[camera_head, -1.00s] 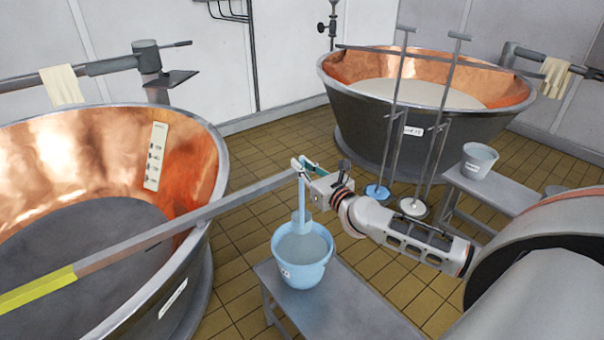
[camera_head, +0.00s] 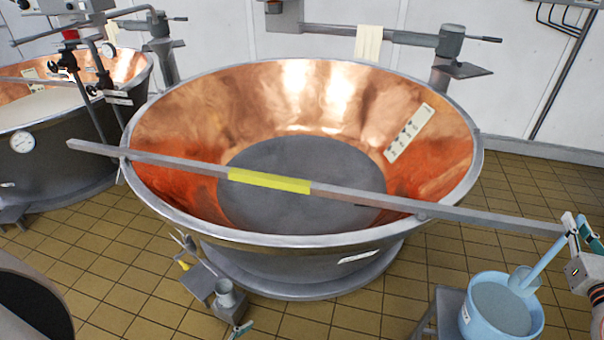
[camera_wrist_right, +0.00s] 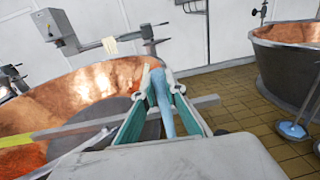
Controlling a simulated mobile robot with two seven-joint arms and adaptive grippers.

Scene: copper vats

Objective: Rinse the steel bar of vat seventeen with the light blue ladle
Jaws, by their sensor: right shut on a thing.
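The vat (camera_head: 447,235) is a wide copper-lined tub with a grey, nearly empty-looking floor. A long steel bar (camera_head: 400,202) with a yellow middle section lies across its rim and sticks out on both sides. The light blue ladle (camera_head: 545,256) has its bowl down in the light blue bucket (camera_head: 468,322), which holds greyish liquid. My right gripper (camera_head: 577,228) is shut on the upper end of the ladle's handle, close to the bar's right end. The handle also shows between the fingers in the right wrist view (camera_wrist_right: 162,100). A teal tip, probably my left gripper (camera_head: 241,329), shows at the bottom edge.
The bucket stands on a grey stool (camera_head: 424,318) right of the vat. Small grey stands with a cup (camera_head: 225,290) are on the tiled floor in front. Another copper vat (camera_head: 60,150) stands at left. A cream cloth (camera_head: 369,42) hangs on a bracket behind.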

